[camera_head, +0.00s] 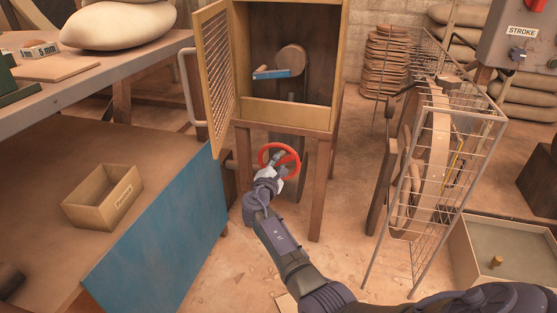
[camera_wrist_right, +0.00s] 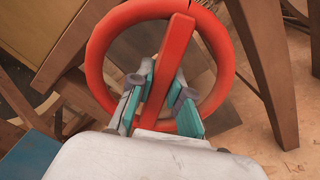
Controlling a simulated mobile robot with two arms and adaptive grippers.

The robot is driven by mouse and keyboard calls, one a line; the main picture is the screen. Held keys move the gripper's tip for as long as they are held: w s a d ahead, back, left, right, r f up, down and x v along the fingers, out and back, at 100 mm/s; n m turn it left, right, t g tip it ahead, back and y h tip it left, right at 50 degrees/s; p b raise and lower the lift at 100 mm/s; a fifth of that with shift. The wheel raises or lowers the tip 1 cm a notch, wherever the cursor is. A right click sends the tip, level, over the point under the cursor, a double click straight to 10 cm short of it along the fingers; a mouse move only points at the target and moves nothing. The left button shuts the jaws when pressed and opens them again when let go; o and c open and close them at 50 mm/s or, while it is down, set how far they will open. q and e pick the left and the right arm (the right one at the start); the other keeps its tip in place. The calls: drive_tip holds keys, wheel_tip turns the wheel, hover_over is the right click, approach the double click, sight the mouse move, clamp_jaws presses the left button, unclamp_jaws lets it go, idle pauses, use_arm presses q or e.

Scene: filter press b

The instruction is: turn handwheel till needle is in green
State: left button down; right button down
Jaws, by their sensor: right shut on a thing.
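The red handwheel (camera_head: 265,154) is mounted low at the front of the wooden cabinet stand, in the middle of the head view. My right gripper (camera_head: 277,163) reaches it from below. In the right wrist view the handwheel (camera_wrist_right: 97,50) fills the top, with a flat red spoke (camera_wrist_right: 172,65) across it. The teal-padded fingers of my right gripper (camera_wrist_right: 163,95) stand on either side of this spoke, inside the rim, closed on it. No gauge needle or green zone can be made out in either view. My left gripper is out of view.
The wooden cabinet (camera_head: 285,116) stands above the wheel with its mesh door (camera_head: 215,75) swung open to the left. Its legs flank the wheel. A wire cage (camera_head: 455,165) stands to the right. A workbench (camera_head: 100,62) and a blue panel (camera_head: 160,250) are on the left.

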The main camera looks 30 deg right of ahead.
idle(0.3)
drive_tip(key=c, duration=1.1)
unclamp_jaws()
drive_tip(key=v, duration=1.2)
drive_tip(key=shift+d, duration=0.1)
